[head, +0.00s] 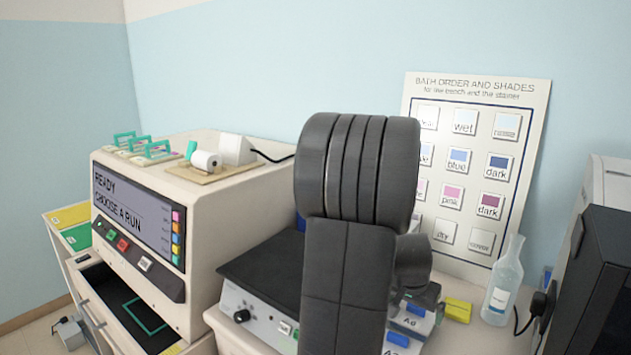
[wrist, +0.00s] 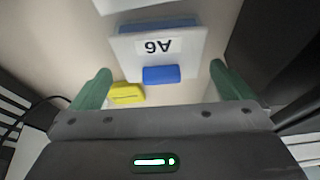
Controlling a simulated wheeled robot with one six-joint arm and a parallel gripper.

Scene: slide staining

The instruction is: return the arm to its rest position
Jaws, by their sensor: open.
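My gripper (wrist: 160,68) shows in the wrist view with its two green fingers spread wide and nothing held between them. Ahead of it is a white block labelled A6 (wrist: 190,45), with a blue tab (wrist: 161,75) on its near side, seen between the fingers. I cannot tell the exact gap to it. In the head view my dark arm rises in the middle of the picture and hides my gripper.
The stainer (head: 190,270) stands left, its screen reading READY, CHOOSE A RUN, with an open drawer (head: 125,310) below. A clear bottle (head: 503,280) and a dark machine (head: 600,290) stand right. A yellow block (head: 458,309) lies near the labelled blocks. A chart (head: 475,95) leans behind.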

